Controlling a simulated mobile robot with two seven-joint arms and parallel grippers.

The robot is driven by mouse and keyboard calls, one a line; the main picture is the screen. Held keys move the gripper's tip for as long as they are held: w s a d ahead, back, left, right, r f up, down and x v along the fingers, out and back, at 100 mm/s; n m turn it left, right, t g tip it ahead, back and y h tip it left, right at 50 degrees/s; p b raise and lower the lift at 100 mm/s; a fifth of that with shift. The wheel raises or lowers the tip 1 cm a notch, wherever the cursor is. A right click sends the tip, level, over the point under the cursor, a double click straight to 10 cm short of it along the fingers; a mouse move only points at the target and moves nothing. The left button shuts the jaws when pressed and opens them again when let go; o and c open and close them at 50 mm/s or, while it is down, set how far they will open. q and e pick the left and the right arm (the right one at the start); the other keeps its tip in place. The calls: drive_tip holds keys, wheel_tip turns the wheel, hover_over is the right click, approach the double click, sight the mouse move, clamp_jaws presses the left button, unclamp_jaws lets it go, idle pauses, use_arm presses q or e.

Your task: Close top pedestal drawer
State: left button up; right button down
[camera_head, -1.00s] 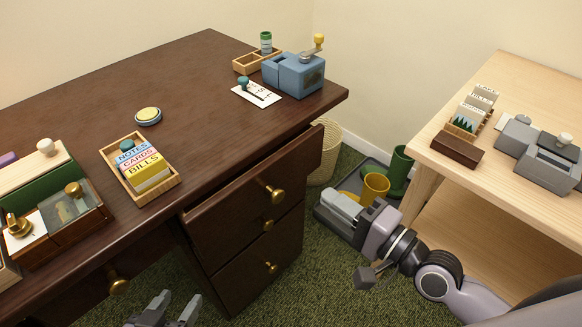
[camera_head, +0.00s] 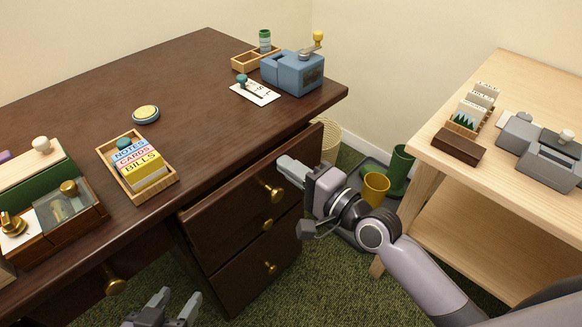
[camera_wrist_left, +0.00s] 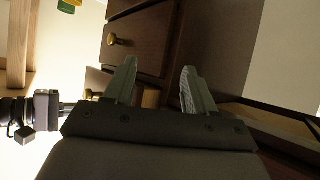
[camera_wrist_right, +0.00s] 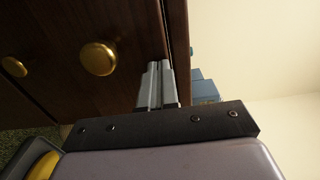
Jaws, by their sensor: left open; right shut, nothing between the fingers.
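The top pedestal drawer (camera_head: 235,198) of the dark brown desk stands partly pulled out, with a gap showing under the desk top. Its brass knob (camera_head: 275,194) also shows in the right wrist view (camera_wrist_right: 98,58). My right gripper (camera_head: 283,163) is shut and empty, at the drawer front near its right end and upper edge; I cannot tell if it touches. In the right wrist view its fingertips (camera_wrist_right: 155,66) lie against or just before the dark front. My left gripper (camera_head: 178,301) is open and empty, low in front of the desk, left of the pedestal.
Lower drawers (camera_head: 258,268) sit below the top one. A yellow cup (camera_head: 375,188) and a green cup (camera_head: 400,168) stand behind my right arm. A pale wood table (camera_head: 430,150) is at the right. The desk top holds a blue device (camera_head: 293,72) and a card tray (camera_head: 112,172).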

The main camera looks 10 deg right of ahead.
sight(273, 153)
drive_tip(key=shift+w, duration=0.1)
drive_tip(key=x, duration=0.4)
drive_tip(key=shift+w, duration=0.1)
drive_tip(key=shift+w+a+r, duration=0.1)
drive_tip(key=shift+r, duration=0.1)
idle(0.4)
